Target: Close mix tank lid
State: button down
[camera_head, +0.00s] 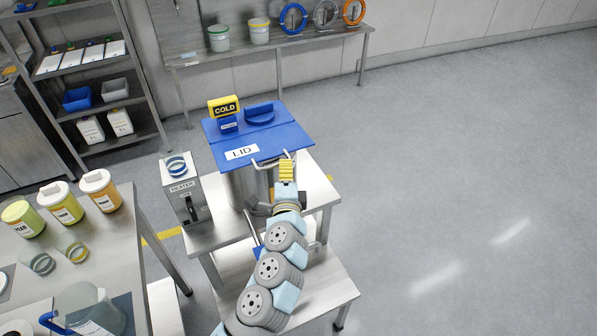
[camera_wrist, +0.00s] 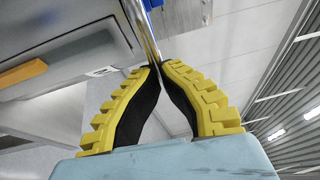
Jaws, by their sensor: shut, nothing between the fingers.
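The mix tank is a steel vessel (camera_head: 247,187) on a steel stand. Its blue lid (camera_head: 272,149), labelled "LID", lies roughly flat across the top; I cannot tell whether its front edge touches the rim. A thin metal bar handle (camera_head: 263,164) is at the lid's front edge. My gripper (camera_head: 286,163) is at the handle's right end, with yellow-backed fingers. In the wrist view the black fingertips (camera_wrist: 160,66) meet, and a shiny metal bar (camera_wrist: 139,28) runs up from beside them. The fingers look shut without the bar held between them.
A yellow "COLD" sign (camera_head: 224,107) and a blue raised part (camera_head: 260,115) stand at the back of the tank top. A heater box (camera_head: 186,194) stands close left. A table with jars (camera_head: 101,190) is at lower left. Open floor (camera_head: 450,180) lies right.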

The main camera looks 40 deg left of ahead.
jog(key=shift+s+a+f+b, duration=0.1)
jog(key=shift+a+f+b, duration=0.05)
jog(key=shift+f+b, duration=0.4)
jog(key=shift+f, duration=0.35)
jog(key=c, duration=1.1)
grip_release()
jog(key=shift+a+r, duration=0.1)
jog(key=shift+r, duration=0.1)
jog(key=shift+v, duration=5.95)
